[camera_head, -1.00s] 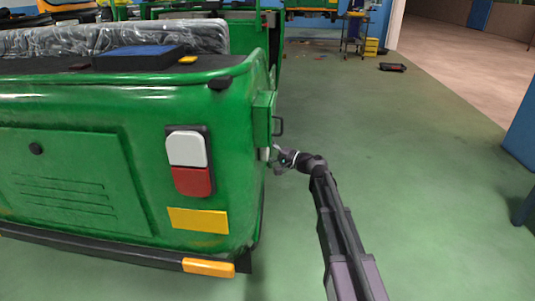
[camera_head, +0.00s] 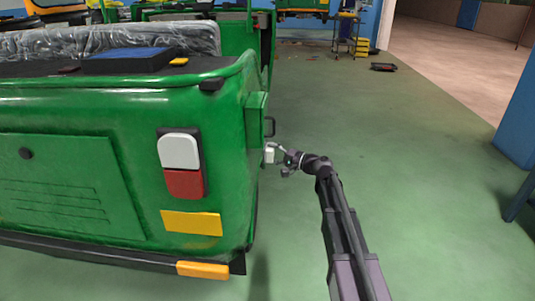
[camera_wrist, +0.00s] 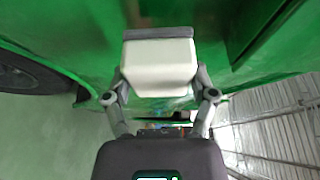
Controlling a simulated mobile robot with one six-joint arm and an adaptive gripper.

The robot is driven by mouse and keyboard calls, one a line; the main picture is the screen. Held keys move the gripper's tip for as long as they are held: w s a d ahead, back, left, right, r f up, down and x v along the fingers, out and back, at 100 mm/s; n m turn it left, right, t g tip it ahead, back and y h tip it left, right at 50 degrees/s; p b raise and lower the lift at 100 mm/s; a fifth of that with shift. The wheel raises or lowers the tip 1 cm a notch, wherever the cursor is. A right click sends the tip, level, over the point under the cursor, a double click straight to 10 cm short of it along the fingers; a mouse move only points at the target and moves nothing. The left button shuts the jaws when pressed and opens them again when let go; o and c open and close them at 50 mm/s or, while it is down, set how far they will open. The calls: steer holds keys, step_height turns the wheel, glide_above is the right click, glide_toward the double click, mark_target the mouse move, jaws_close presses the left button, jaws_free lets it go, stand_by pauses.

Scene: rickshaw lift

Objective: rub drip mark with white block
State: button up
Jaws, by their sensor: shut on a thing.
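The white block (camera_wrist: 158,66) is held between the fingers of my gripper (camera_wrist: 160,82) in the wrist view. It is pale with a grey strip along its far edge, which faces the green rickshaw panel. In the head view the white block (camera_head: 269,153) shows at the tip of my gripper (camera_head: 276,156), beside the right side of the green rickshaw (camera_head: 120,140). I cannot tell whether the block touches the panel. No drip mark can be made out; the block may hide it.
A wheel (camera_wrist: 32,75) shows at left in the wrist view. The green floor (camera_head: 400,150) to the right is open. A blue pillar (camera_head: 520,120) stands at the right edge.

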steer(key=shift+d, duration=0.85)
steer(key=shift+d, duration=0.1)
steer(key=shift+s+d, duration=0.1)
steer(key=shift+d, duration=1.3)
step_height(320, 180, up, 7)
steer(key=p, duration=0.6)
steer(key=shift+p, duration=0.4)
steer(key=shift+f, duration=0.15)
